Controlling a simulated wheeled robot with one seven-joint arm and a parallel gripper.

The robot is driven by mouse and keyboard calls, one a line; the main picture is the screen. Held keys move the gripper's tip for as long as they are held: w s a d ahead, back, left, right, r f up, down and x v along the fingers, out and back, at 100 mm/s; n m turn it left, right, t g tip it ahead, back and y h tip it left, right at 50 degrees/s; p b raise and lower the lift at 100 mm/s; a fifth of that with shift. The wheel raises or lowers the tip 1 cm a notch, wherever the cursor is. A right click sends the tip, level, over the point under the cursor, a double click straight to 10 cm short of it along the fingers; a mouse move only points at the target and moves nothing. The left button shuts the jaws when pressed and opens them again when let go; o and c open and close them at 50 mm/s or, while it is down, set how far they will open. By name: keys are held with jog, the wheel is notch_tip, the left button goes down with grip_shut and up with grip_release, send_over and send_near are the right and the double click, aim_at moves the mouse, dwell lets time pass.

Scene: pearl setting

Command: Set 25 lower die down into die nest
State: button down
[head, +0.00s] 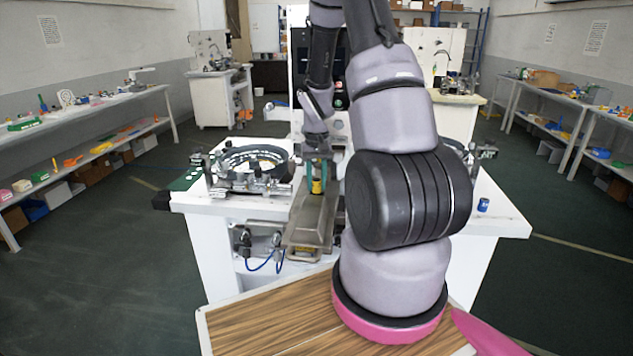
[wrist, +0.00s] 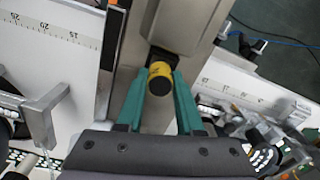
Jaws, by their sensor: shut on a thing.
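The lower die is a small yellow cylinder with a black end (wrist: 160,82). It sits between the green fingertips of my gripper (wrist: 160,88) in the wrist view, and the fingers are shut on it. In the head view, the yellow die (head: 317,187) shows below my gripper (head: 318,170), over a grey metal plate (head: 310,215). In the wrist view, a dark recess (wrist: 158,54) in the metal plate lies just beyond the die; I take it for the die nest. I cannot tell whether the die touches the recess.
A round glass-topped feeder ring (head: 250,160) stands left of the plate on the white machine table (head: 195,200). A ruled white strip (wrist: 50,30) and a grey bracket (wrist: 45,115) lie left in the wrist view. A small blue object (head: 483,204) stands at the right.

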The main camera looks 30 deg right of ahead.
aim_at(316, 180)
jog(key=shift+f, duration=0.85)
jog(key=shift+c, duration=2.3)
grip_release()
notch_tip(316, 180, up, 10)
jog(key=shift+f, duration=0.15)
jog(key=shift+r, duration=0.5)
